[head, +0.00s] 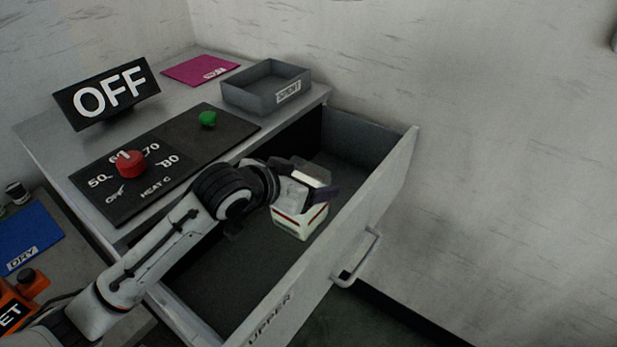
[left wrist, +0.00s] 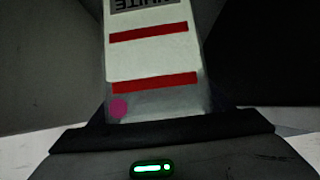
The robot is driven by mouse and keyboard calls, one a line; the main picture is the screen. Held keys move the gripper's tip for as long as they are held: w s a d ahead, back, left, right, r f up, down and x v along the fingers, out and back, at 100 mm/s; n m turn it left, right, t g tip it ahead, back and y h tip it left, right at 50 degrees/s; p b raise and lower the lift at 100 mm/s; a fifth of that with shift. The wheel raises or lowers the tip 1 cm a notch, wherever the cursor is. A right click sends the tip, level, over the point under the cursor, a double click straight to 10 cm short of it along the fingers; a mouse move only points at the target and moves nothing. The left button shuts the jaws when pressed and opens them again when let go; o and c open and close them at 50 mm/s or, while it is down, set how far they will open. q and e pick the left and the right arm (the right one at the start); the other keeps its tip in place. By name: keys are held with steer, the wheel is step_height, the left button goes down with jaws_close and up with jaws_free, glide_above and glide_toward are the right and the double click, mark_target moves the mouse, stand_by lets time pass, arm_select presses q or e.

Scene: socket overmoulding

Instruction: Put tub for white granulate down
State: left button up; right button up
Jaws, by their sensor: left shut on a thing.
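The tub for white granulate (head: 299,220) is a small pale box with red bands, in or just above the open drawer marked UPPER (head: 222,270). My left gripper (head: 306,187) is shut on the tub from above and hides part of it. In the left wrist view the tub (left wrist: 152,62) shows a pale face with two red stripes, a pink dot and part of a WHITE label, upside down. I cannot tell whether its base touches the drawer floor. My right gripper is not in view.
The drawer floor is bare around the tub; its front wall with a handle (head: 357,262) stands to the right. On the cabinet top are a grey SPENT tray (head: 240,98), a magenta mat (head: 199,69), an OFF sign (head: 106,92) and a panel with a red knob (head: 131,164) and green button (head: 208,119).

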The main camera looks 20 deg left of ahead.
arm_select(q)
steer(key=shift+r, duration=0.1)
steer(key=o, duration=1.5)
steer(key=shift+c, duration=0.2)
steer(key=shift+r, duration=0.25)
steer(key=v, duration=1.2)
steer(key=shift+r, duration=0.35)
